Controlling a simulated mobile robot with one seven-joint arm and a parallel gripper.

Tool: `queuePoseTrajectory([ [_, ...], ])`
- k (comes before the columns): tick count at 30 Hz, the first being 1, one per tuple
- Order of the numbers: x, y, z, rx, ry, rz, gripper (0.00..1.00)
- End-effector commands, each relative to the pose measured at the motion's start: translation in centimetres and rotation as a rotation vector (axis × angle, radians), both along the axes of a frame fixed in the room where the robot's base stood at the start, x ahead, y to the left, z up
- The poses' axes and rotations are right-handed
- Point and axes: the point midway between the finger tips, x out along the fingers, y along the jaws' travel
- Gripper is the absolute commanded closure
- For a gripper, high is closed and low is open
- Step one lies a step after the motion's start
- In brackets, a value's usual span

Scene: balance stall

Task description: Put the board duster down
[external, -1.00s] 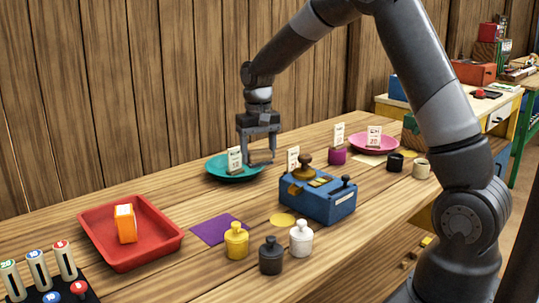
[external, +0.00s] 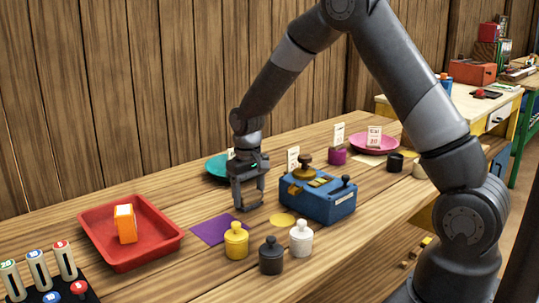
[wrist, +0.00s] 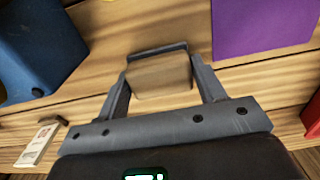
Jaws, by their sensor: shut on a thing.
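My gripper (external: 249,203) is low over the wooden table, between the purple mat and the blue box. In the wrist view it is shut on the board duster (wrist: 160,76), a tan, wood-coloured block with a dark edge at its far side. The duster sits between the two fingers (wrist: 158,85). In the external view the duster is hard to make out between the fingers. I cannot tell whether it touches the table. The purple mat (external: 219,230) lies just left of my gripper and at the upper right in the wrist view (wrist: 262,25).
The blue box (external: 330,206) stands close on the right. Yellow (external: 236,241), black (external: 271,256) and white (external: 301,240) weights stand in front. A red tray (external: 165,246) with an orange block (external: 125,224) is at left. A teal plate (external: 214,168) is behind. Bare table (external: 185,195) lies left of my gripper.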

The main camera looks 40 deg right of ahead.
Motion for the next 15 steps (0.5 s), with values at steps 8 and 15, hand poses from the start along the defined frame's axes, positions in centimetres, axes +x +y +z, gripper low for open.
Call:
queuePoseTrajectory([
  [8, 0.03, 0.00, -0.26, 0.000, -0.002, 0.000, 0.60],
  [15, 0.03, 0.00, -0.50, 0.000, -0.001, 0.000, 0.26],
])
